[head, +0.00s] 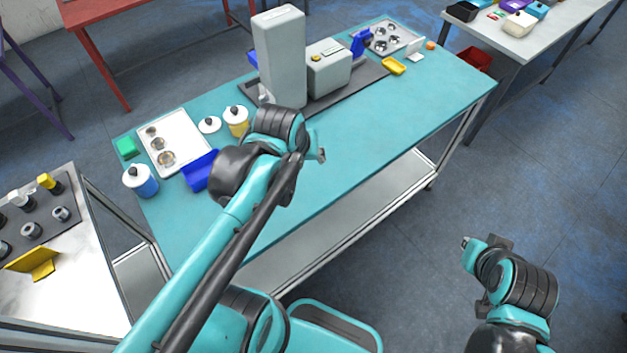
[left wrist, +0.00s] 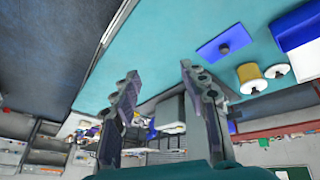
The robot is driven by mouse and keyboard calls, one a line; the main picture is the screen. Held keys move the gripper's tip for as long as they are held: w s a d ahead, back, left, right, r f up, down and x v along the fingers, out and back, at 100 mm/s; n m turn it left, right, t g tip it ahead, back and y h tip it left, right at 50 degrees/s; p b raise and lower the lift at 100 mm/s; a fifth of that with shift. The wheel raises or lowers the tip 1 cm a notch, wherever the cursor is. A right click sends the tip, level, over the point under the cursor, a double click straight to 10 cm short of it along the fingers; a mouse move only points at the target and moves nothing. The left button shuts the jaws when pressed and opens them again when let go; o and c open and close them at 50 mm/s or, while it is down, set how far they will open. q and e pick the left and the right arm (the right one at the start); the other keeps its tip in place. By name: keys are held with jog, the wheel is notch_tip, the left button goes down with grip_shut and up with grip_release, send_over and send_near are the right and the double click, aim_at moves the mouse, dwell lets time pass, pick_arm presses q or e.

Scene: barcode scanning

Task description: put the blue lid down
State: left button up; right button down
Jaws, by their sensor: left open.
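A blue bin (head: 199,171), a yellow jar (head: 236,122), a white lid (head: 209,125) and a blue-and-white jar (head: 141,183) stand on the table's left part. A tall grey machine (head: 281,60) stands behind my left gripper. The table's right front is clear.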

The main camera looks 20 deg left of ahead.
pick_arm(q)
jog(key=s+d+f+m+t, duration=0.1)
jog(key=s+d+m, duration=0.3)
jog(key=m, duration=0.1)
jog(key=shift+s+d+f+t+h, duration=0.15)
jog(key=shift+s+f+t+h, duration=0.15)
jog(key=shift+f+t, duration=0.1)
